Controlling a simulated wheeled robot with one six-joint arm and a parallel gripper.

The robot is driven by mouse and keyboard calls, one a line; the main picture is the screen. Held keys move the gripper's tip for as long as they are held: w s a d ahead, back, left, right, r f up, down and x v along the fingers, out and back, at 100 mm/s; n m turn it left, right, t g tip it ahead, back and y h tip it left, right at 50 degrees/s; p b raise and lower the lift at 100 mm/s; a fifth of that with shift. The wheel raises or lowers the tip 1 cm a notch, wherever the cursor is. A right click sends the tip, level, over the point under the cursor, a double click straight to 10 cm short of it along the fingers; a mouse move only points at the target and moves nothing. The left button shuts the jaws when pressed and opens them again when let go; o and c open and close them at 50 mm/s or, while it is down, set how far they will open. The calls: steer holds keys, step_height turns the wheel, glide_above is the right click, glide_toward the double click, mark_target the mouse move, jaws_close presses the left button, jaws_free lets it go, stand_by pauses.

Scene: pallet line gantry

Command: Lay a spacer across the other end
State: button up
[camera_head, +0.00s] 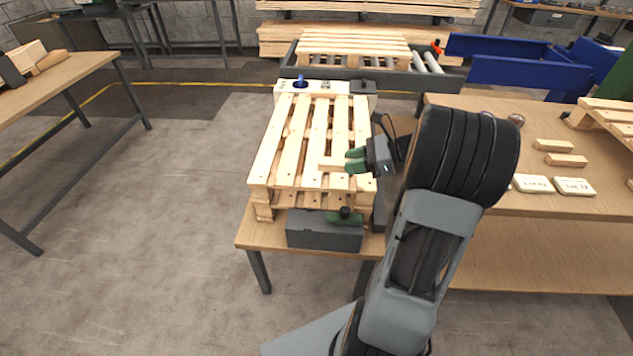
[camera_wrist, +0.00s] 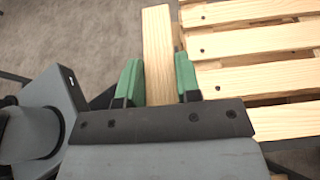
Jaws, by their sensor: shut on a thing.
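My gripper (camera_head: 356,160) is shut on a short pale wooden spacer (camera_head: 333,164), over the near part of the slatted pallet (camera_head: 313,125). In the wrist view the green fingertips (camera_wrist: 159,82) sit on either side of the spacer (camera_wrist: 157,45). The spacer lies crosswise to the slats, near the slat ends of the pallet (camera_wrist: 250,43). Whether it touches the pallet or hangs just above it I cannot tell. Two loose wooden blocks, an upper one (camera_head: 553,146) and a lower one (camera_head: 566,160), lie on the right bench.
The pallet stands on a small wooden table (camera_head: 250,240). A dark grey block with a green part (camera_head: 325,230) is at its near end, and a white fixture with a blue part (camera_head: 301,80) at its far end. The right bench (camera_head: 470,190) carries two marked pale blocks (camera_head: 553,186).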

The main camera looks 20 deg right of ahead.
steer(key=w+a+f, duration=0.1)
steer(key=w, duration=0.1)
steer(key=w+a+f, duration=0.1)
steer(key=w, duration=0.1)
steer(key=w+f+b, duration=0.1)
steer(key=w, duration=0.1)
steer(key=shift+w+a+f, duration=0.1)
steer(key=shift+a+f, duration=0.15)
steer(key=shift+a, duration=0.15)
steer(key=b, duration=0.1)
glide_above(320, 182)
step_height(320, 182, down, 4)
steer(key=shift+w+f+b, duration=0.1)
steer(key=shift+f+b, duration=0.8)
steer(key=shift+f, duration=1.2)
steer(key=shift+f, duration=0.15)
steer(key=o, duration=0.9)
